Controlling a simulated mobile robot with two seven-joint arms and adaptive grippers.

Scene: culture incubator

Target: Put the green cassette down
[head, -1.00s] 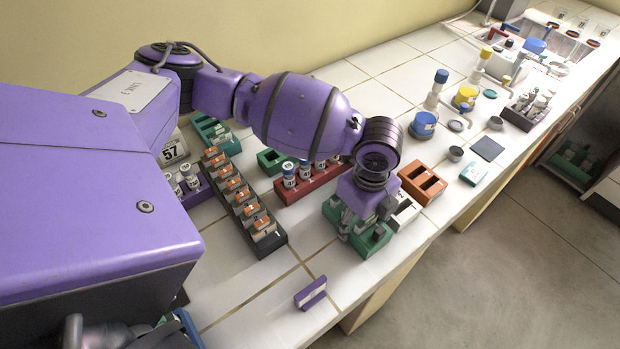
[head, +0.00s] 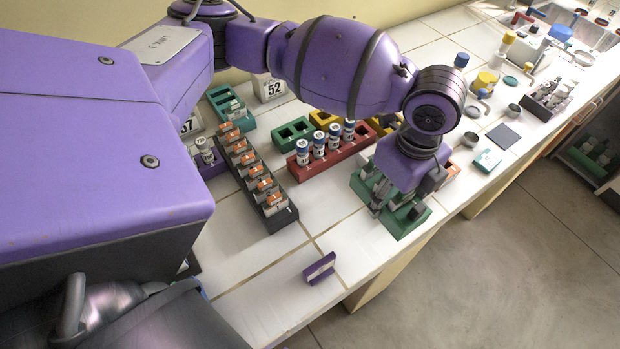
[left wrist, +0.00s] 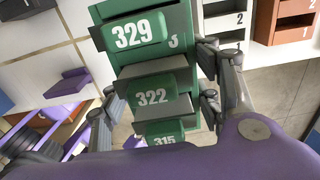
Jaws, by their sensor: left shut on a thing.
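My left gripper (head: 396,202) points down at the green rack (head: 405,229) near the counter's front edge, with its fingers low at the rack. In the left wrist view its fingers (left wrist: 160,88) stand on both sides of green cassettes. One is marked 329 (left wrist: 132,36), one 322 (left wrist: 152,96), and one, partly cut off, seems to read 315 (left wrist: 164,140). The gripper is shut on a green cassette; I cannot tell which number. The fingers hide its sides, and whether its base touches the rack is unclear. My right gripper is not in view.
A purple holder (head: 320,268) stands alone at the front edge. A dark rack of orange-topped pieces (head: 256,185) is to the left. A red rack with vials (head: 318,168) is behind. White counter lies bare between the dark rack and the green rack.

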